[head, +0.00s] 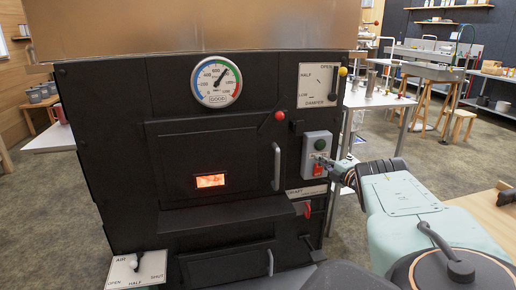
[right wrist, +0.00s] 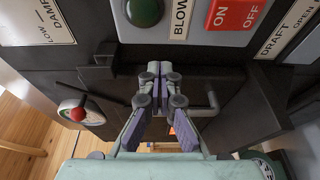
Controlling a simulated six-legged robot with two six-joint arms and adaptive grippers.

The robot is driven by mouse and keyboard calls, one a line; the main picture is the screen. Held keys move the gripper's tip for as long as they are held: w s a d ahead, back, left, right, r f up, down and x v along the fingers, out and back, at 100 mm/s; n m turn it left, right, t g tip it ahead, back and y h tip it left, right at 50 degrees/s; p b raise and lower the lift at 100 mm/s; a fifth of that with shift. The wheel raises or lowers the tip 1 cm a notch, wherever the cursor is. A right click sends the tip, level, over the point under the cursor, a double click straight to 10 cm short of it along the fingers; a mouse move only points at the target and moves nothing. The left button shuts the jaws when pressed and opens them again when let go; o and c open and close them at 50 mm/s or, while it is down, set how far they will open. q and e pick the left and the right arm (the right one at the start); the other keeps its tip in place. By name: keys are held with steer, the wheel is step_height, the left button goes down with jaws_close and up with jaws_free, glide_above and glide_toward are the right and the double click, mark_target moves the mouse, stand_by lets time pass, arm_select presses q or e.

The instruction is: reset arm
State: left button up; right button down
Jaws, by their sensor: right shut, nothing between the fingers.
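My right gripper (head: 324,161) reaches in from the right and has its tips at the grey blower control box (head: 309,151) on the black evaporator front. In the right wrist view the gripper (right wrist: 160,68) is shut, with its fingertips together and nothing between them. My left gripper is in neither view.
The evaporator's firebox door (head: 196,165) has a glowing window and an upright handle (head: 276,166). A round gauge (head: 216,81) is above. A wooden table (head: 487,222) is at the right.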

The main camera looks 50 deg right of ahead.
steer(key=s+a+f+m+g+h, duration=0.1)
steer(key=s+a+f+m+g, duration=0.1)
steer(key=f+m, duration=0.4)
steer(key=s+a+f+m+g+h, duration=0.1)
steer(key=s+a+f+m+g, duration=0.2)
steer(key=f, duration=0.5)
steer(key=s+a+f+m+g+y, duration=0.1)
steer(key=a+f+m+g+y, duration=0.15)
steer(key=a+f, duration=0.6)
steer(key=s+a+f+m+g+y, duration=0.15)
steer(key=a+f+m, duration=0.35)
steer(key=a, duration=0.7)
steer(key=s+a+f+g+y, duration=0.1)
steer(key=s+a, duration=0.2)
steer(key=a, duration=0.4)
steer(key=s+a+f+m+g+y, duration=0.1)
steer(key=s+a+g, duration=0.1)
steer(key=a, duration=0.5)
steer(key=s+a+f+g, duration=0.1)
steer(key=s+a, duration=0.2)
steer(key=a, duration=0.4)
steer(key=s+a+r+n+g+y, duration=0.1)
steer(key=s+a+r+g, duration=0.3)
steer(key=s+a+r, duration=0.7)
steer(key=shift+s+a+r+n+y, duration=0.15)
steer(key=shift+a+r+n+y, duration=0.15)
steer(key=shift+a+n, duration=0.85)
